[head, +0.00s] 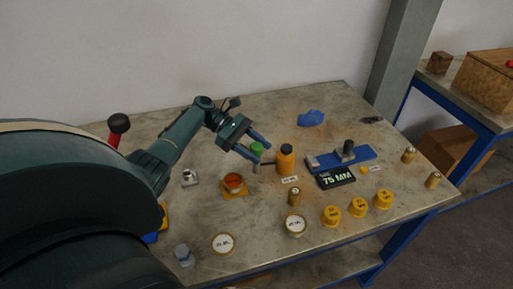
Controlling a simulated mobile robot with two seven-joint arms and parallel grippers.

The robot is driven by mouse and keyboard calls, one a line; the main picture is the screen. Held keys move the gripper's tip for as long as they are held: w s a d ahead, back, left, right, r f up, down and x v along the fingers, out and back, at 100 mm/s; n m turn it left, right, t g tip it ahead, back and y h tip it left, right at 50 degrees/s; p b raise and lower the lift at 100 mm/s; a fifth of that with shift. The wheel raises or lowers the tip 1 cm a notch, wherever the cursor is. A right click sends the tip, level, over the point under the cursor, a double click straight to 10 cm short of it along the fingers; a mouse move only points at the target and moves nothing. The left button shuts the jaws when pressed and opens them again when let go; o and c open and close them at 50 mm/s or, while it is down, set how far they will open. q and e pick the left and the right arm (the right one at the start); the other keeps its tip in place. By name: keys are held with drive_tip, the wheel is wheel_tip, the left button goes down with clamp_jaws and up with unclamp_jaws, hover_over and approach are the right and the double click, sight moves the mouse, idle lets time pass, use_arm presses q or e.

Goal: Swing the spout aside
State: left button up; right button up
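An orange bottle-like vessel (286,160) with a dark top stands upright near the middle of the table. A short dark bar (265,163) shows at its left side and may be the spout; it is too small to tell. A green round piece (257,149) is just left of the vessel. My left gripper (263,153) reaches in from the left with its two blue fingers apart, around or just above the green piece; I cannot tell whether they touch it. My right gripper is not in view.
A blue fixture (341,158) and a black "75 MM" display (337,178) are at right. Several yellow caps (357,206) line the front. The back centre is clear.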

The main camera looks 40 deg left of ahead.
use_arm(q)
drive_tip(key=shift+o, duration=0.2)
drive_tip(key=w+b+v, duration=0.1)
drive_tip(key=b+v, duration=0.1)
drive_tip(key=v, duration=0.5)
drive_tip(key=shift+s+a, duration=0.25)
drive_tip(key=shift+s, duration=0.25)
drive_tip(key=shift+r, duration=0.1)
